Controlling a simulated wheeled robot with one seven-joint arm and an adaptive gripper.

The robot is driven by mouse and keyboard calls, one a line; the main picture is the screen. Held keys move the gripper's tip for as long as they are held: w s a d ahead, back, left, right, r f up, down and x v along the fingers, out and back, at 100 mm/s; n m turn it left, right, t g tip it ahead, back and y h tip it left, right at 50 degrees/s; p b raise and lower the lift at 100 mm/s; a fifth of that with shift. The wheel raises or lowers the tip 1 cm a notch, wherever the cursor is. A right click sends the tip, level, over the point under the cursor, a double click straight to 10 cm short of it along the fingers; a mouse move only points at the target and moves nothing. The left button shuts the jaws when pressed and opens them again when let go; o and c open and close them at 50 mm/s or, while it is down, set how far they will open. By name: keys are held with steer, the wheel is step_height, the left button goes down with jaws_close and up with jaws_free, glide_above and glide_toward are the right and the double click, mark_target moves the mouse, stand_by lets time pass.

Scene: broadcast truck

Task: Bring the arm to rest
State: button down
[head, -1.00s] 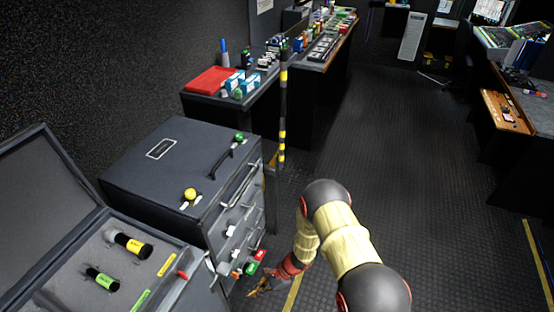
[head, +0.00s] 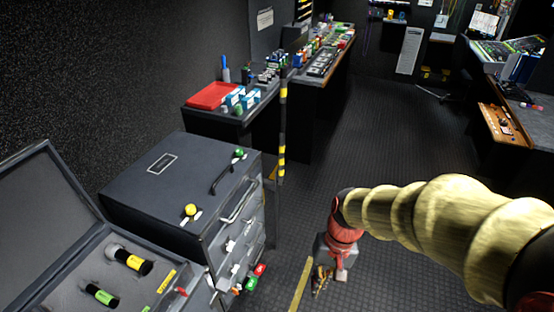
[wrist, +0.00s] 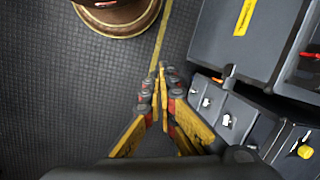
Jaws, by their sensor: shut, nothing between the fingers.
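My gripper (head: 320,281) hangs low over the dark floor, right of the grey cabinet, in the head view. In the wrist view my gripper (wrist: 162,72) points at the floor, its yellow and red fingers together and nothing between them. My arm (head: 430,225) reaches in from the right edge of the head view, with yellow sleeves and a red wrist. The gripper is apart from the cabinet (head: 150,215).
An open case (head: 60,295) with cylinders stands front left. Green and yellow knobs (head: 191,210) sit on the cabinet. A striped pole (head: 282,130) rises behind it. The ribbed floor (head: 390,150) is clear ahead.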

steer(key=s+d+r+t+h, duration=0.1)
steer(key=s+d+r+t, duration=0.2)
steer(key=r, duration=0.6)
steer(key=s+d+r+t+h+p, duration=0.1)
steer(key=s+d+r+t, duration=0.2)
steer(key=r, duration=0.7)
steer(key=shift+s+d+r+n+t, duration=0.2)
steer(key=shift+s+d+n+t, duration=0.3)
steer(key=shift+d, duration=0.7)
steer(key=c, duration=2.4)
jaws_free()
steer(key=shift+w, duration=0.15)
